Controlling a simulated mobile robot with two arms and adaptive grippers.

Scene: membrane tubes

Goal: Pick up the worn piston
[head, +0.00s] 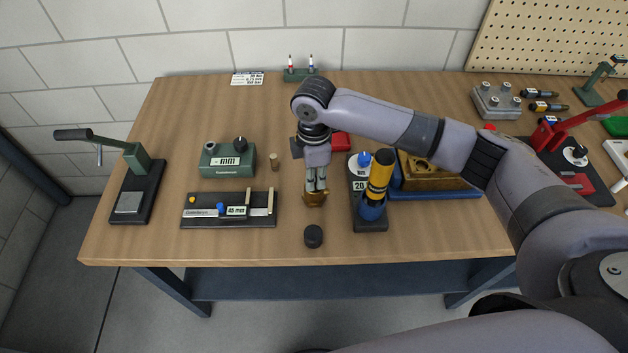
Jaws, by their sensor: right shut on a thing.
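My right gripper (316,184) points straight down over the middle of the table and is shut on a small brown-gold piece, which looks to be the worn piston (315,200). The fingers hide its upper part. It is low, at or close to the table top; I cannot tell whether it touches the wood. My left gripper is not in view.
A black round cap (313,237) stands just in front. A black stand with a yellow-and-blue cylinder (380,175) is close on the right, beside a blue tray (437,193). A gauge board (228,222) and green meter box (228,171) are left.

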